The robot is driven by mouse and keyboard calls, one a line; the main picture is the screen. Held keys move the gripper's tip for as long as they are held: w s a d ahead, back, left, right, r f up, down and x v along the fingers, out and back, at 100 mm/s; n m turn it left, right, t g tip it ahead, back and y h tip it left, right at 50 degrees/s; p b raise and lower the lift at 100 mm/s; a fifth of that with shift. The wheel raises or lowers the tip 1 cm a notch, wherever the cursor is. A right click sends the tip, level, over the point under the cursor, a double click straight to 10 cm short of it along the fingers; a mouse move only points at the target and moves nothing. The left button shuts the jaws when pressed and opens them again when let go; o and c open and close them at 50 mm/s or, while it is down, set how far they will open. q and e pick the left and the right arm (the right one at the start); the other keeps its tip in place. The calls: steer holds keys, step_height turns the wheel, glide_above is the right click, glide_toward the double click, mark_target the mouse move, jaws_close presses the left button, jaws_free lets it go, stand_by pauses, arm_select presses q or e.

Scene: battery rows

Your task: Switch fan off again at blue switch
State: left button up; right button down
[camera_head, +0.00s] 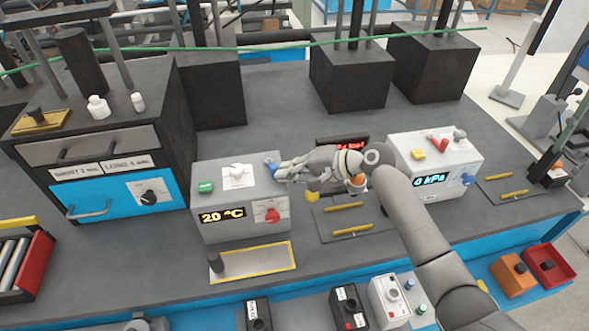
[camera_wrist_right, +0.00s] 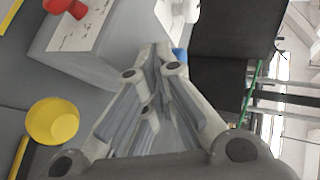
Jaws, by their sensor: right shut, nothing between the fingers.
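The blue switch (camera_head: 270,167) sits on the top right edge of the grey box (camera_head: 237,232) with the "20 °C" display. My right gripper (camera_head: 279,172) is shut and empty, its fingertips at the blue switch in the head view; whether they touch it I cannot tell. In the right wrist view the closed fingertips (camera_wrist_right: 155,62) lie by the box, and a bit of the blue switch (camera_wrist_right: 180,55) shows just beyond them, partly hidden. No fan is clearly recognisable. My left gripper is out of view.
The box also carries a green knob (camera_head: 206,187), a white switch (camera_head: 237,170) and a red knob (camera_head: 272,215). A "0 kPa" box (camera_head: 437,150) stands to the right, a black and blue cabinet (camera_head: 120,200) to the left. A yellow-edged tray (camera_head: 262,275) lies in front.

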steer(key=shift+w+d+f+b, duration=0.15)
steer(key=shift+w+b, duration=0.4)
steer(key=shift+w, duration=0.4)
